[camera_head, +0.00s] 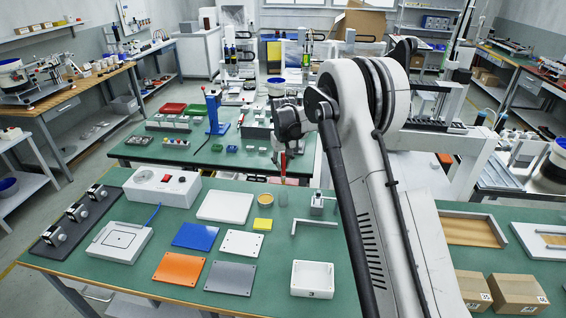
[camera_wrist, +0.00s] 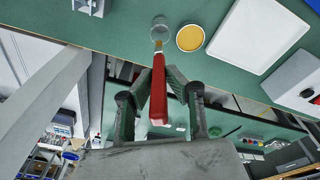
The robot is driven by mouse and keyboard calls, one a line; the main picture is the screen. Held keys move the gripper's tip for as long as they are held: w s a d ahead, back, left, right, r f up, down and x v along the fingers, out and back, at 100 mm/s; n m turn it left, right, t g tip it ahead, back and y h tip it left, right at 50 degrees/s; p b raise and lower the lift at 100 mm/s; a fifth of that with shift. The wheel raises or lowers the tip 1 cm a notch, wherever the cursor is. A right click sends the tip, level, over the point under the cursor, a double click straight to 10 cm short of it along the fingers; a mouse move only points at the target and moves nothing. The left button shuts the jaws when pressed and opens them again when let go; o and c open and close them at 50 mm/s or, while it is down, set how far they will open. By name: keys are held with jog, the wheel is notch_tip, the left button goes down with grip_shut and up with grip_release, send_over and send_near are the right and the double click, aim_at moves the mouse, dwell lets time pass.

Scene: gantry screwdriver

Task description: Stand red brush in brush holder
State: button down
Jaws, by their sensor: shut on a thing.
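My gripper (camera_wrist: 158,82) is shut on the red brush (camera_wrist: 158,100), with one finger on each side of its handle. In the wrist view the brush's tan tip points at the clear brush holder (camera_wrist: 160,24) and overlaps its edge in the picture. In the head view my gripper (camera_head: 286,150) is over the far edge of the green table, and the red brush (camera_head: 283,162) hangs about upright beneath it. The small cup-like holder (camera_head: 283,198) stands on the table, lower in the picture. I cannot tell whether the tip is inside the holder.
A round tan-topped dish (camera_head: 263,197) stands beside the holder. A small metal fixture (camera_head: 317,204) stands to the right. My arm covers the table's right part.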

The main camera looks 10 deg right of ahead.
aim_at(283, 182)
jog(key=shift+f+b, duration=0.3)
jog(key=shift+f, duration=1.2)
jog(key=shift+f+b, duration=2.45)
jog(key=shift+f, duration=0.6)
jog(key=c, duration=1.6)
grip_release()
jog(key=shift+c, duration=0.2)
jog(key=shift+r, duration=0.15)
